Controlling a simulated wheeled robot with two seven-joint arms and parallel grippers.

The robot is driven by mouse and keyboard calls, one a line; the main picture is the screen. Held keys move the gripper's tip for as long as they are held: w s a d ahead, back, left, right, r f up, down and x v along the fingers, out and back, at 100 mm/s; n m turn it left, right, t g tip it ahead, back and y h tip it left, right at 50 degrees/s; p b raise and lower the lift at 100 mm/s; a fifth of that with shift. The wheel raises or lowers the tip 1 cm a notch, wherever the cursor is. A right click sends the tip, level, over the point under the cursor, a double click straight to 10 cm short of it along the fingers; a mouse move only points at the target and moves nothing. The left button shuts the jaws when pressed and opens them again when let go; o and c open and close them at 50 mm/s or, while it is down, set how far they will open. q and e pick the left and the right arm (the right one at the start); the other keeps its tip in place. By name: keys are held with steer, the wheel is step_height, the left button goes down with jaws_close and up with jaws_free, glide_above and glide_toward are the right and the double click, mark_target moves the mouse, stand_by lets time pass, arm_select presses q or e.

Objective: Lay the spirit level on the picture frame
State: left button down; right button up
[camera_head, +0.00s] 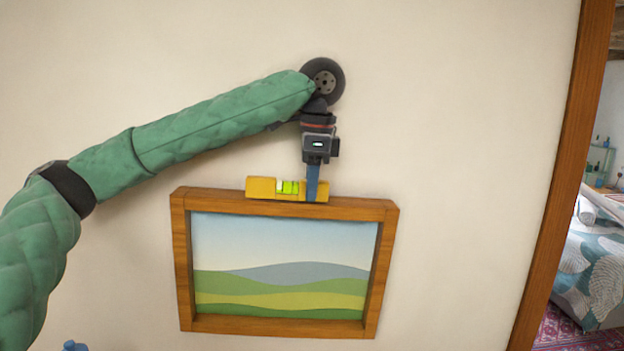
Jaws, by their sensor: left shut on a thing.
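The picture frame (285,323) is wooden, with a landscape of hills inside it, and hangs on the wall slightly tilted, its right side lower in the view. The yellow spirit level (260,188) with a green vial is at the frame's top edge and lies along it. It looks to be resting on or just touching the top edge. My left gripper (312,188) comes from above and is shut on the level near its right end. The far finger is hidden.
The pale wall (470,150) around the frame is bare. A wooden door post (565,150) stands at the right, with a bed (590,265) and a patterned rug beyond it. A small blue thing (74,346) shows at the bottom left edge.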

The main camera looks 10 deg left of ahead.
arm_select(q)
steer(key=shift+f, duration=0.15)
steer(key=c, duration=1.2)
jaws_free()
steer(key=shift+r+b, duration=0.4)
steer(key=shift+r, duration=0.25)
steer(key=r, duration=0.1)
steer(key=r+b, duration=0.1)
steer(key=r, duration=0.3)
steer(key=shift+d+b, duration=0.25)
steer(key=shift+b, duration=0.1)
steer(key=shift+d+r, duration=0.1)
steer(key=shift+r, duration=0.6)
